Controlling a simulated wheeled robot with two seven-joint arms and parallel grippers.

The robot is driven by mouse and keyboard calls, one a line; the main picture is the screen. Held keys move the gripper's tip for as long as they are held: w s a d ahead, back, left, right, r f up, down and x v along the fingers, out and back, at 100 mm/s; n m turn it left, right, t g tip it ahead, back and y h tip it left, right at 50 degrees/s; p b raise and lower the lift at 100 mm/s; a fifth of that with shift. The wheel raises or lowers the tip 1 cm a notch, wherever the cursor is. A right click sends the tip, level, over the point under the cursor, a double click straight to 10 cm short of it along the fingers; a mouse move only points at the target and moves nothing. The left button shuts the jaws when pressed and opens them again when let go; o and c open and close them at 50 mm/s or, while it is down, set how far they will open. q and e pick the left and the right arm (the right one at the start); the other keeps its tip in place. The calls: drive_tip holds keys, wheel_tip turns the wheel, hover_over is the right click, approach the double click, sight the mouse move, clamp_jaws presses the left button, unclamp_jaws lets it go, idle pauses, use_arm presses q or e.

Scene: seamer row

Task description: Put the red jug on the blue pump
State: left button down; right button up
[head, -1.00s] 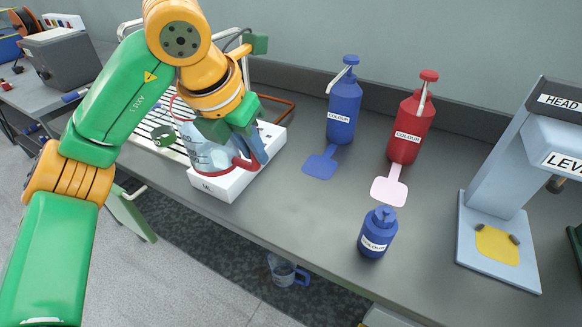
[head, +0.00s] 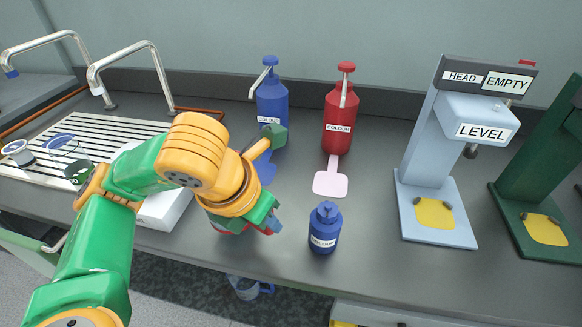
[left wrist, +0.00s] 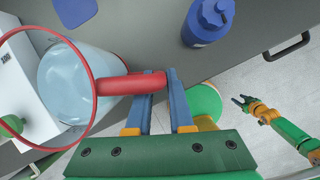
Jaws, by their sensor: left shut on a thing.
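My left gripper (left wrist: 162,112) is shut on the red handle of the red jug (left wrist: 75,84), a clear vessel with a red rim. In the head view my left gripper (head: 268,218) is over the bench, in front of the blue pump (head: 272,104). My arm hides most of the jug there; only a red edge shows under the gripper. The blue pump is a blue bottle with a white spout, with a blue pad (head: 267,172) before it, partly hidden. My right gripper (left wrist: 243,102) is small in the left wrist view, over the floor; its jaws are too small to judge.
The red pump (head: 340,118) with a pink pad (head: 331,183) stands right of the blue pump. A small blue bottle (head: 324,230) stands near the front edge, right of my gripper. A white box (head: 165,210) is to the left; grey (head: 438,208) and green (head: 535,220) machines stand right.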

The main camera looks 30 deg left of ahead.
use_arm(q)
drive_tip(key=w+a+f+p, duration=0.1)
drive_tip(key=w, duration=0.4)
drive_tip(key=w+a+f+p, duration=0.1)
drive_tip(key=w, duration=0.4)
drive_tip(key=w+a+f+p, duration=0.1)
drive_tip(key=w+a+p, duration=0.1)
drive_tip(key=w, duration=0.3)
drive_tip(key=shift+w+a+f, duration=0.1)
drive_tip(key=shift+w+f, duration=0.05)
drive_tip(key=shift+w, duration=0.25)
drive_tip(key=shift+f, duration=0.25)
drive_tip(key=c, duration=0.8)
unclamp_jaws()
drive_tip(key=shift+r, duration=0.15)
drive_tip(key=shift+s+r, duration=0.1)
drive_tip(key=shift+r, duration=0.2)
drive_tip(key=v, duration=1.1)
drive_tip(key=shift+r, duration=0.25)
